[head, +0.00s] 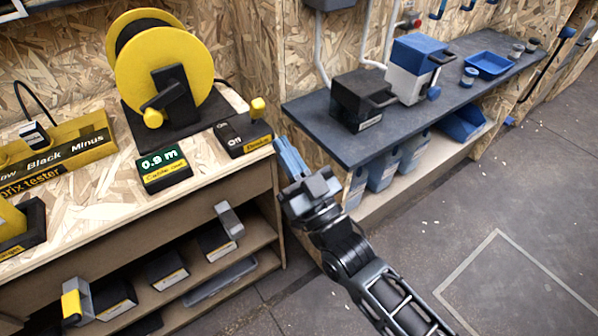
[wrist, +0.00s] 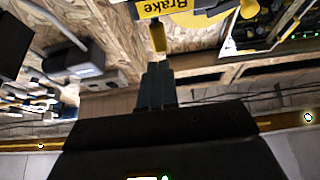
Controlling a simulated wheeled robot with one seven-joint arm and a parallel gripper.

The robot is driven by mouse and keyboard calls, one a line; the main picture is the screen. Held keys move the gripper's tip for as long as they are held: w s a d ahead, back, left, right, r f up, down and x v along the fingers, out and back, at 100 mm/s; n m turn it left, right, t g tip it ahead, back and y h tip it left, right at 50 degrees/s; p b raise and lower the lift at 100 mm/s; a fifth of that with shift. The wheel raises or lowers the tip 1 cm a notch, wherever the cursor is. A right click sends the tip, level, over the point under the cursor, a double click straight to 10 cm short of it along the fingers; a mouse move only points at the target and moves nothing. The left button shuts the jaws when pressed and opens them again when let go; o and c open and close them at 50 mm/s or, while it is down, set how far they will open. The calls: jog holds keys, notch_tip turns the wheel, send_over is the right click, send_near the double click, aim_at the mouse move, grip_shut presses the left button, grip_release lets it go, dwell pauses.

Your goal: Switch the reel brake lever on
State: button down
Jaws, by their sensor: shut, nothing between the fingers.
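The reel brake is a small black box (head: 243,136) with a yellow label, at the right front corner of the wooden bench. Its lever ends in a yellow knob (head: 258,106) that stands up at the box's right end. In the wrist view the box's "Brake" label (wrist: 167,6) is upside down at the top edge, and the yellow knob (wrist: 158,38) sits just beyond my fingertips. My gripper (head: 287,150) is just right of the brake box, past the bench edge. In the wrist view my gripper (wrist: 156,68) is shut and empty, with a small apparent gap to the knob.
A dark grey shelf (head: 375,145) with a black machine (head: 360,100) is close on the right. Open floor lies right front.

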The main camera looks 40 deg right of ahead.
aim_at(261, 110)
jog(key=x, duration=0.6)
jog(key=shift+r+p, duration=0.1)
jog(key=shift+p, duration=0.2)
